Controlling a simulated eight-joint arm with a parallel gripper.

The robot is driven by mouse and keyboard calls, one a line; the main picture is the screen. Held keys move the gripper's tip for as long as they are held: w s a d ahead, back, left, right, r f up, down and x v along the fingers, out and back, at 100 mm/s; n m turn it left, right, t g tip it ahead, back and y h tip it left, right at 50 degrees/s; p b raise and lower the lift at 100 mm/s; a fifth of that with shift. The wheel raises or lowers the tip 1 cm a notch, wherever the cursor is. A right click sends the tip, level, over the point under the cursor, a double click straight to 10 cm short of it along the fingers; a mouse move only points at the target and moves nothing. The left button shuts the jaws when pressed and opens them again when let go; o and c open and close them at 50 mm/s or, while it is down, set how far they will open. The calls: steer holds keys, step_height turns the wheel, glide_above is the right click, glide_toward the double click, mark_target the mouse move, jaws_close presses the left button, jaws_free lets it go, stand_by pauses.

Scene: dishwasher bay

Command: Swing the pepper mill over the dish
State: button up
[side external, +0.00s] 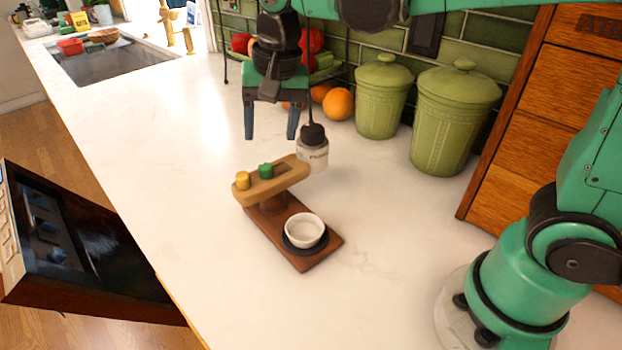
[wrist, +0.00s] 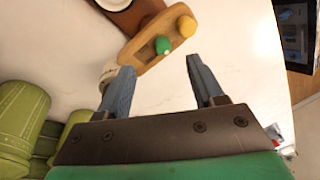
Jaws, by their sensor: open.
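A light wooden arm (side external: 272,181) sits on a dark wooden base (side external: 308,262), with a yellow knob (side external: 242,180) and a green knob (side external: 265,171) on it. The pepper mill appears to be the pale, labelled jar with a black top (side external: 313,150) at the arm's right end; I cannot tell how it is joined. The dish, a white bowl (side external: 305,229), sits empty on a black disc on the base, apart from the jar. My gripper (side external: 270,137) is open and empty above and behind the arm. In the wrist view the green knob (wrist: 162,45) shows just beyond the fingertips.
Two green lidded canisters (side external: 383,97) and an orange (side external: 338,104) stand along the tiled wall. A wooden drawer cabinet (side external: 540,110) is at the right. The counter left of the base is clear.

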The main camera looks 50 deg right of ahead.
mark_target(243, 174)
steer(key=w+a+m, duration=0.1)
steer(key=w+a+f+m+g, duration=0.1)
steer(key=w+a+m+g, duration=0.1)
steer(key=shift+a+f, duration=0.4)
steer(key=shift+f, duration=2.8)
jaws_close()
